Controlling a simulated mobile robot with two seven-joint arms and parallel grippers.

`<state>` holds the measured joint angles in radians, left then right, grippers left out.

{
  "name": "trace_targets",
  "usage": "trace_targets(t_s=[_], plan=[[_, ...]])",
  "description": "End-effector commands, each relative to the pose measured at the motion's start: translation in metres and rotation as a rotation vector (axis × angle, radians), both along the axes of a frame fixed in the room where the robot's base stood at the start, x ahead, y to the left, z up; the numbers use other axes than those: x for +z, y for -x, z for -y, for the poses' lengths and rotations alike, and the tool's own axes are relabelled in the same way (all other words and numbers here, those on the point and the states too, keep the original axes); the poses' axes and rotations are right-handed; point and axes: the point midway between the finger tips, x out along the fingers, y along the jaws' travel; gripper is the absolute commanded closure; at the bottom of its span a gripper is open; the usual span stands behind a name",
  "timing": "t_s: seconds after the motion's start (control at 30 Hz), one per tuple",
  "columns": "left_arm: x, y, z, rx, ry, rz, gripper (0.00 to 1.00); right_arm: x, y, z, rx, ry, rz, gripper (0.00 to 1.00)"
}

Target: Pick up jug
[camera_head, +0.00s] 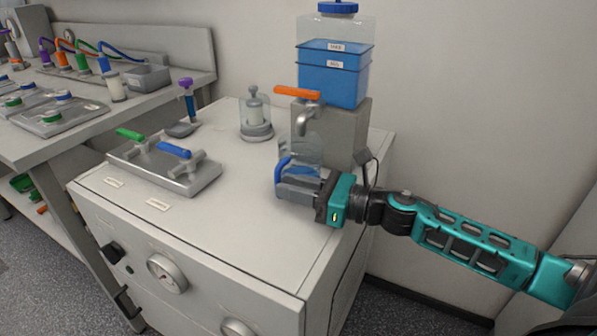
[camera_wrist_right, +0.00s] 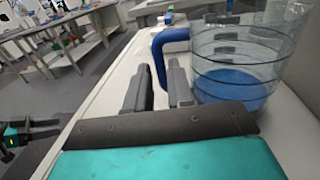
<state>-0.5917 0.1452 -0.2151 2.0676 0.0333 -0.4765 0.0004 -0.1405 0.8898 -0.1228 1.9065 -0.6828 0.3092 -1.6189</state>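The jug is clear with a blue handle. In the head view the jug (camera_head: 302,152) stands under the tap of the water tank, partly hidden by my right gripper (camera_head: 290,184). In the right wrist view the jug (camera_wrist_right: 240,50) is upright, with blue showing in its lower part. Its blue handle (camera_wrist_right: 160,50) is in line with the gap between the two fingers of my right gripper (camera_wrist_right: 158,82). The fingers are apart and not closed on the handle. My left gripper (camera_wrist_right: 45,128) shows at the left edge of the right wrist view, its fingers apart and empty.
The tank (camera_head: 335,75) with blue water sits on a grey stand (camera_head: 345,135), its orange-handled tap (camera_head: 305,110) above the jug. A clear dome jar (camera_head: 255,115) and a metal valve plate (camera_head: 165,168) share the white cabinet top (camera_head: 235,215). Its front middle is clear.

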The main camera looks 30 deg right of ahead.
Motion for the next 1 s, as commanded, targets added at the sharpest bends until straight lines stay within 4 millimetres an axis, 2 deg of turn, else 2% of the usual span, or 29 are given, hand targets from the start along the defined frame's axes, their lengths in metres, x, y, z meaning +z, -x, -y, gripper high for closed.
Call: trace_targets(t_s=[0.27, 0.6, 0.83, 1.0], plan=[[0.004, -0.002, 0.0, 0.0, -0.001, 0.006, 0.49, 0.0, -0.024, -0.017, 0.0, 0.0, 0.002, 0.78], [0.003, -0.001, -0.001, -0.002, -0.005, 0.003, 0.49, -0.001, -0.027, -0.02, 0.0, 0.0, 0.0, 0.78], [0.001, 0.001, -0.002, -0.006, -0.009, -0.002, 0.49, -0.001, -0.027, -0.02, 0.0, 0.0, 0.0, 0.98], [0.001, 0.002, -0.002, -0.006, -0.009, -0.003, 0.49, -0.001, -0.027, -0.02, 0.0, 0.0, 0.0, 1.0]])
